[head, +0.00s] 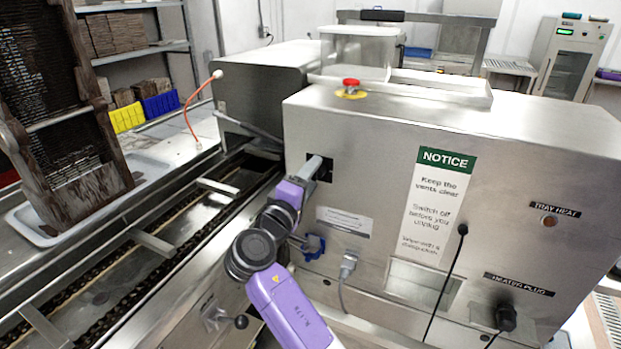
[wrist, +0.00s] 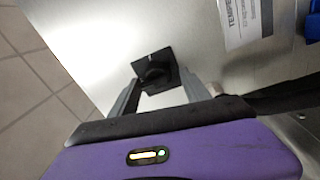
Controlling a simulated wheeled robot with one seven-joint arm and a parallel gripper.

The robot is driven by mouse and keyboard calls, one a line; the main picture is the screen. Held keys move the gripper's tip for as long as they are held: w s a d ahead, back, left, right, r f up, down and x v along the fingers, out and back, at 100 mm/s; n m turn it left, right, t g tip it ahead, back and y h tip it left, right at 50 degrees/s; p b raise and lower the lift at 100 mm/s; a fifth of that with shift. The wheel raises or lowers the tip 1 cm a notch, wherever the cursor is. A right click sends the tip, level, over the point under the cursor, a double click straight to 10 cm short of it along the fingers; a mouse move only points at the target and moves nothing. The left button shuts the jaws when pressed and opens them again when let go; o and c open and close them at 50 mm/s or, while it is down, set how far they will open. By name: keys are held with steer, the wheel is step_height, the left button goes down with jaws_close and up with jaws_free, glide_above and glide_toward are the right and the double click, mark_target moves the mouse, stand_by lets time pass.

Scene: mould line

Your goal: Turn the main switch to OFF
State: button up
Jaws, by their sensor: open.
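The main switch is a black rotary knob on a square black plate. In the wrist view the switch (wrist: 155,70) is on the bare steel panel, just beyond my fingertips. In the head view the switch (head: 327,172) is partly hidden behind my gripper (head: 313,167). My gripper is open in the wrist view (wrist: 160,92), its two grey fingers to the left and right of the knob with nothing held. I cannot tell whether the fingers touch the knob. The knob's position and any ON/OFF marks are too dark and small to read.
The steel machine (head: 400,130) carries a red emergency button (head: 350,86) on top and a NOTICE label (head: 436,200). Below the switch are a blue fitting (head: 314,246) and a grey plug with cable (head: 348,265). A conveyor (head: 130,265) runs along the left.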

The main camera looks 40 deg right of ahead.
steer(key=b+v, duration=0.2)
steer(key=v, duration=0.6)
steer(key=shift+d, duration=0.1)
stand_by(0.4)
